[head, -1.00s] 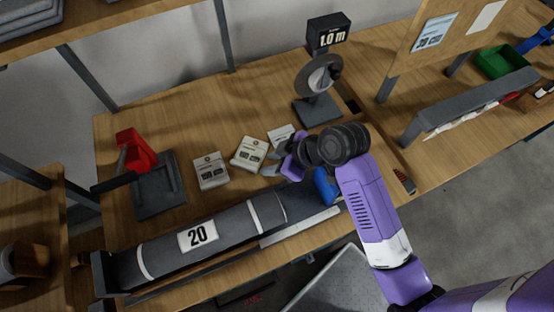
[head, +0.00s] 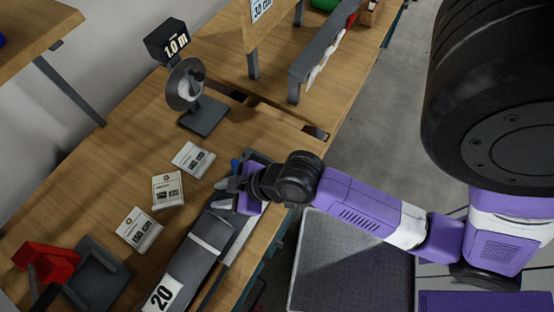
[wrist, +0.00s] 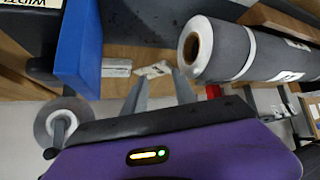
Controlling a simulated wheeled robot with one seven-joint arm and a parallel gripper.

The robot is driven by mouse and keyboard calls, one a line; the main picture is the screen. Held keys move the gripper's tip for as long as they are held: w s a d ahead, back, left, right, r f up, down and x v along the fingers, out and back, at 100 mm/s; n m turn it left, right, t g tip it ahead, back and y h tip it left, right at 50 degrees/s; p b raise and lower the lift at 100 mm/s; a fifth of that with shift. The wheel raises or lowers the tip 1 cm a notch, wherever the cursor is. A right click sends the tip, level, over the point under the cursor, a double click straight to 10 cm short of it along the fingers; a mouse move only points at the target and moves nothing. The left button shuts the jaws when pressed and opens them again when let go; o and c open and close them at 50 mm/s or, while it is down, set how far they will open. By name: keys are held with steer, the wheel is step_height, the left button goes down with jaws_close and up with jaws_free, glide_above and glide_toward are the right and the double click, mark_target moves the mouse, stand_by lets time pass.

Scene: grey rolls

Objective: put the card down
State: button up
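My gripper (head: 222,192) is to the right of the cards, by the end of the grey roll (head: 190,268), and touches no card that I can see. In the wrist view the two fingers (wrist: 160,82) are apart with nothing held between them. A card (wrist: 154,69) shows beyond the gap, and another card (wrist: 116,68) lies beside it.
A blue block (wrist: 80,42) stands close to my gripper. A dial stand reading "1.0 m" (head: 200,115) is at the back. The bench is bare between the cards and the dial stand.

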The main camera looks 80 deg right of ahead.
steer(key=s+a+r+m+t, duration=0.2)
steer(key=s+r+t, duration=0.3)
steer(key=s+r, duration=0.9)
steer(key=shift+s+a+r+t+h, duration=0.15)
steer(key=shift+a+r+t+h, duration=0.1)
steer(key=shift+r+t+h, duration=0.15)
steer(key=shift+f, duration=0.1)
